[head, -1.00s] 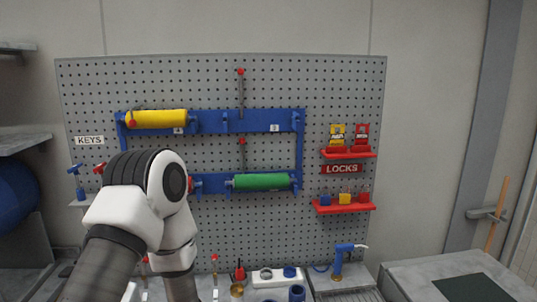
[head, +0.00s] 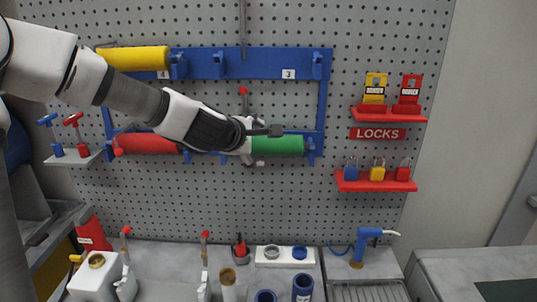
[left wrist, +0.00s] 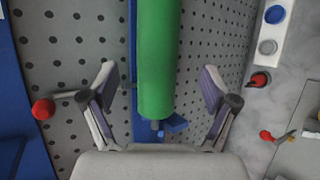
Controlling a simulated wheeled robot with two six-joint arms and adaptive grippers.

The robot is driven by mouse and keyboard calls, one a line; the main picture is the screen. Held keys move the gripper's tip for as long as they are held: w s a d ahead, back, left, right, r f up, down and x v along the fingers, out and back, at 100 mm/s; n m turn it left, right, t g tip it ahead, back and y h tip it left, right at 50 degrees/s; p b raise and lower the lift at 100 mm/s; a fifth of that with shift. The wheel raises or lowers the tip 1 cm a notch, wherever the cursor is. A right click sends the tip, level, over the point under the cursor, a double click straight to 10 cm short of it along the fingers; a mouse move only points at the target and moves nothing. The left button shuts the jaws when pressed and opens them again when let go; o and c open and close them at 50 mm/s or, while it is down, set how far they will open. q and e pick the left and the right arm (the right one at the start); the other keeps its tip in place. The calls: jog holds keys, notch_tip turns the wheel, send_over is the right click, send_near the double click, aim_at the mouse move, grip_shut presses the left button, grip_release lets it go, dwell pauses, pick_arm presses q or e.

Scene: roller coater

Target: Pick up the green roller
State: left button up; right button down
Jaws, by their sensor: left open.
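The green roller (head: 278,146) lies level on the lower bar of the blue rack (head: 205,65) on the pegboard. My left gripper (head: 262,143) is in front of the roller's left part and hides it in the head view. In the left wrist view the green roller (left wrist: 157,60) runs between the two spread fingers of my left gripper (left wrist: 158,88). The fingers are open, one on each side, with a visible gap to the roller. A blue rack hook (left wrist: 175,124) shows near the roller's end. My right gripper is not in view.
A yellow roller (head: 134,58) hangs on the upper bar and a red roller (head: 148,144) on the lower bar. Red lock shelves (head: 376,183) stick out at right. Bottles and cups stand on the counter (head: 180,258) below. A red-tipped rod (left wrist: 44,108) sits near the gripper.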

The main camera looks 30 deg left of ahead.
aim_at(263, 143)
pick_arm(q)
jog(key=shift+w+f, duration=0.15)
jog(key=shift+f, duration=0.15)
jog(key=x, duration=0.3)
jog(key=b+x, duration=0.1)
jog(key=x, duration=0.3)
jog(key=shift+w+a, duration=0.25)
jog(key=shift+w, duration=0.05)
jog(key=shift+s+d+r, duration=0.1)
jog(key=shift+s+r, duration=0.3)
jog(key=shift+s, duration=0.1)
jog(key=shift+s+r, duration=0.1)
jog(key=shift+s, duration=0.1)
jog(key=c, duration=1.1)
jog(key=shift+c, duration=0.2)
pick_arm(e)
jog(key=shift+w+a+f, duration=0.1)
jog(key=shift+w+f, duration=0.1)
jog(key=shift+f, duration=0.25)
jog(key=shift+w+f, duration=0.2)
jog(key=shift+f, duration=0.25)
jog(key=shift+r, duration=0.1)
